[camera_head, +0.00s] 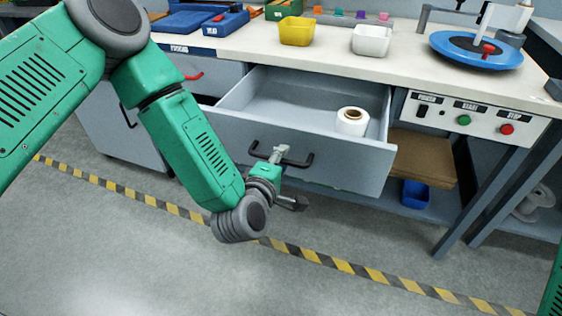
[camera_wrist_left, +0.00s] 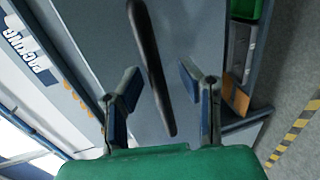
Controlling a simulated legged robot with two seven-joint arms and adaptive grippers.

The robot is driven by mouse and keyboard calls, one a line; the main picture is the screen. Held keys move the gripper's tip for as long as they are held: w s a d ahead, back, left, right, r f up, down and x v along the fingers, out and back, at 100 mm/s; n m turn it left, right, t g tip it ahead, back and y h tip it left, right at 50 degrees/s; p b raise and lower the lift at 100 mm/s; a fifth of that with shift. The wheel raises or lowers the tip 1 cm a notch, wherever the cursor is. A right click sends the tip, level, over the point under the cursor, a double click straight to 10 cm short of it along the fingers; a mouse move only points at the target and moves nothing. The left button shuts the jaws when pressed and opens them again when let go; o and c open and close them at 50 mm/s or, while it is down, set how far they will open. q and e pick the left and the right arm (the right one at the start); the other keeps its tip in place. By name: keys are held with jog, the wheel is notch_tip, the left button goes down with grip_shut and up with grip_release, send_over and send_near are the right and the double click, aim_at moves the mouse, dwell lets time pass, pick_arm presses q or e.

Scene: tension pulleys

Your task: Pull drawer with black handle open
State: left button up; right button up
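The grey drawer (camera_head: 340,170) under the workbench stands pulled out, with its inside showing. Its black bar handle (camera_head: 298,161) is on the front face, and it also shows in the wrist view (camera_wrist_left: 155,70). My left gripper (camera_head: 287,180) is in front of the drawer face at the handle. In the wrist view its two fingers (camera_wrist_left: 158,90) are spread apart, with the handle between them and gaps on both sides. Part of the handle is hidden behind a finger in the head view. My right gripper is out of view.
A white roll (camera_head: 352,121) stands in the drawer. The worktop (camera_head: 300,48) holds a yellow bin (camera_head: 297,31), a white bin (camera_head: 371,40) and a blue turntable (camera_head: 476,52). A red-handled drawer (camera_head: 193,76) is at left. Open floor lies in front.

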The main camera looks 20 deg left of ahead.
pick_arm(q)
jog(key=v, duration=1.1)
jog(key=shift+s, duration=0.4)
jog(key=s+a+f+m+g+h+p, duration=0.1)
jog(key=s+a+f+m+g+p, duration=0.3)
jog(key=s+f+m+g, duration=0.9)
jog(key=s+a+f+m+g+y, duration=0.1)
jog(key=s+a+f+m+g, duration=0.1)
jog(key=s+a+f+m, duration=0.2)
jog(key=s+a+m, duration=0.1)
jog(key=s+a, duration=0.2)
jog(key=s, duration=0.1)
jog(key=shift+s+a+f+y+b, duration=0.15)
jog(key=shift+a+f+y+b, duration=0.15)
jog(key=shift+a+b, duration=0.1)
